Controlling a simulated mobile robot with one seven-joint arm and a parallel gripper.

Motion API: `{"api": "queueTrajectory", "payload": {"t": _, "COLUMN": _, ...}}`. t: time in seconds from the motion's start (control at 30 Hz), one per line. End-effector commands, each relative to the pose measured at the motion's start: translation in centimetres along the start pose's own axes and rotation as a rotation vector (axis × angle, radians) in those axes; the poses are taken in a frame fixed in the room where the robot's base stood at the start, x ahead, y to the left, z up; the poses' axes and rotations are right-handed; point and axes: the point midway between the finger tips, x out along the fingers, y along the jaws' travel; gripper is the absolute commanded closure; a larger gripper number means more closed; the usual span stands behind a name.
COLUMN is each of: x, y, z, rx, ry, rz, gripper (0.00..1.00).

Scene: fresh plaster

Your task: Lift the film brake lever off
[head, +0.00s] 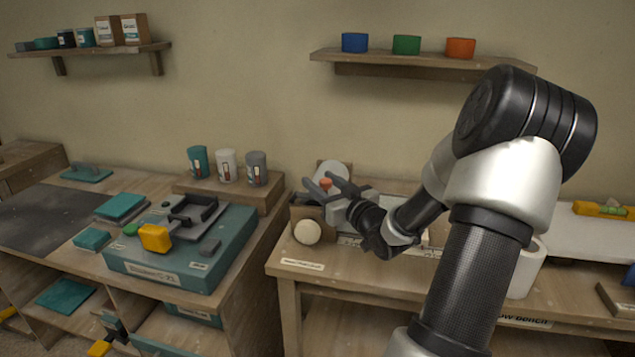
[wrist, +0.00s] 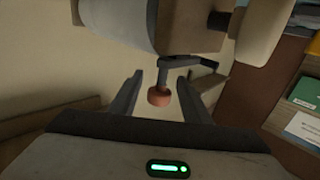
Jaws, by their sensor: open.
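The film brake lever (wrist: 184,63) is a dark bent arm with an orange-red knob (wrist: 160,96) on its end. In the head view the orange knob (head: 326,184) shows by the film stand at the left end of the right bench. My gripper (head: 320,181) is open, its two dark fingers reaching to the lever. In the wrist view the gripper (wrist: 161,80) has one finger on each side of the knob, with a gap at both sides. I see no contact. The lever's pivot is partly hidden by the wooden stand.
A pale film roll (wrist: 118,22) and a wooden block (wrist: 195,28) are close to the fingers. A cream round roller end (head: 307,232) sits at the bench's front left. A teal case (head: 180,262) stands on the left bench. A shelf (head: 420,60) with coloured pots hangs above.

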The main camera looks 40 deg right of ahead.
Motion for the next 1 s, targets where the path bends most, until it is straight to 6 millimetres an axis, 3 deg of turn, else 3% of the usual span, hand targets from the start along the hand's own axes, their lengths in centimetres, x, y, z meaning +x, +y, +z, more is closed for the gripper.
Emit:
{"api": "queueTrajectory", "payload": {"t": 0.2, "x": 2.0, "y": 0.0, "z": 0.0, "rx": 0.0, "ry": 0.001, "rz": 0.0, "gripper": 0.57}}
{"api": "queueTrajectory", "payload": {"t": 0.5, "x": 2.2, "y": 0.0, "z": 0.0, "rx": -0.001, "ry": 0.0, "rz": 0.001, "gripper": 0.57}}
{"api": "queueTrajectory", "payload": {"t": 0.77, "x": 2.2, "y": 0.0, "z": 0.0, "rx": -0.001, "ry": 0.0, "rz": 0.001, "gripper": 0.99}}
{"api": "queueTrajectory", "payload": {"t": 1.0, "x": 2.2, "y": 0.0, "z": -0.1, "rx": -0.004, "ry": -0.003, "rz": 0.0, "gripper": 1.0}}
